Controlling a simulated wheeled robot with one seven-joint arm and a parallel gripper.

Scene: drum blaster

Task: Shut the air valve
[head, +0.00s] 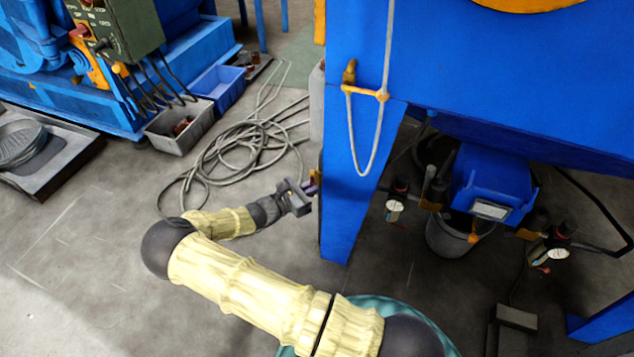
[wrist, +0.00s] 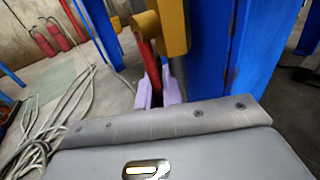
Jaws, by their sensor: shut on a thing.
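The air valve shows in the wrist view as a yellow-ochre body (wrist: 174,25) against the blue column, with a red lever (wrist: 151,62) hanging down beside it. My gripper (wrist: 157,88) has pale lilac fingers, one on each side of the lever's lower part, and is shut on it. The lever's lower end is hidden between the fingers and behind my gripper's grey housing. In the head view, my gripper (head: 313,183) is at the left edge of the blue column, where the column mostly hides the valve.
The blue column (head: 345,210) stands right beside my gripper. A coiled grey hose (head: 235,145) lies on the floor to the left. A yellow fitting (head: 365,92) with a hanging hose sits higher on the column. A grey bin (head: 180,128) and a blue bin (head: 218,88) stand farther back.

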